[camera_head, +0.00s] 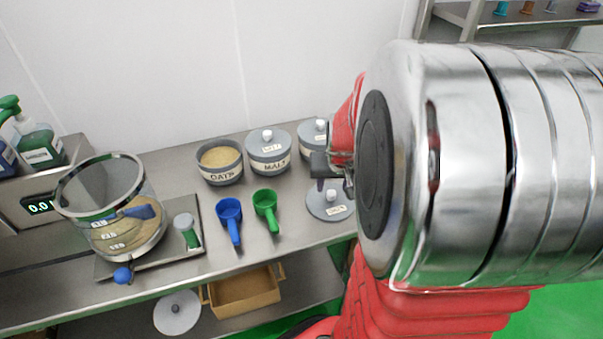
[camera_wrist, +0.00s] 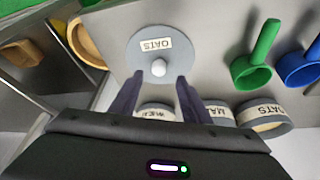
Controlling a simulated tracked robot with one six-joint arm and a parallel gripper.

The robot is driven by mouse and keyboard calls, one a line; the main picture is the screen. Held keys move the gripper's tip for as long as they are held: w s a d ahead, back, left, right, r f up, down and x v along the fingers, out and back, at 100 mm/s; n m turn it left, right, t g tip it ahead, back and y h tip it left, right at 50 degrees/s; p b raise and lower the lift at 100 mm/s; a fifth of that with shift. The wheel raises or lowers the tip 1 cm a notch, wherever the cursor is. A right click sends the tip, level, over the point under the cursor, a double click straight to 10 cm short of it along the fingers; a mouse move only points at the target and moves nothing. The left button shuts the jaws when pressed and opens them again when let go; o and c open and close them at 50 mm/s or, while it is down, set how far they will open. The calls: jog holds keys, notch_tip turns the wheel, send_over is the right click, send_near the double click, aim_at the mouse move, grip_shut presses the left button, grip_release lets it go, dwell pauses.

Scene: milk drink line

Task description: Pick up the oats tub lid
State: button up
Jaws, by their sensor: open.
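The oats tub lid (camera_head: 322,207) is a flat grey disc with a label and a pale knob, lying on the steel counter. In the wrist view the lid (camera_wrist: 145,50) reads OATS and its white knob (camera_wrist: 158,68) stands just beyond my fingertips. My gripper (camera_wrist: 155,80) is open, its two dark fingers apart on either side of the knob's line, with nothing between them. In the head view my gripper (camera_head: 325,170) is partly hidden by my arm, near the lid. The open oats tub (camera_head: 221,176) stands farther left, full of pale oats.
A lidded malt tub (camera_head: 268,165) and another lidded tub (camera_head: 312,148) stand behind. Blue (camera_head: 229,208) and green (camera_head: 265,198) scoops lie left of the lid. A clear jug (camera_head: 103,190) stands on the scale at left. A wooden box (camera_head: 245,306) sits on the lower shelf.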

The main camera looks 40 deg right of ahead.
aim_at(331, 193)
jog(key=shift+f, duration=0.1)
jog(key=shift+x, duration=2.55)
jog(key=shift+d, duration=0.1)
grip_shut()
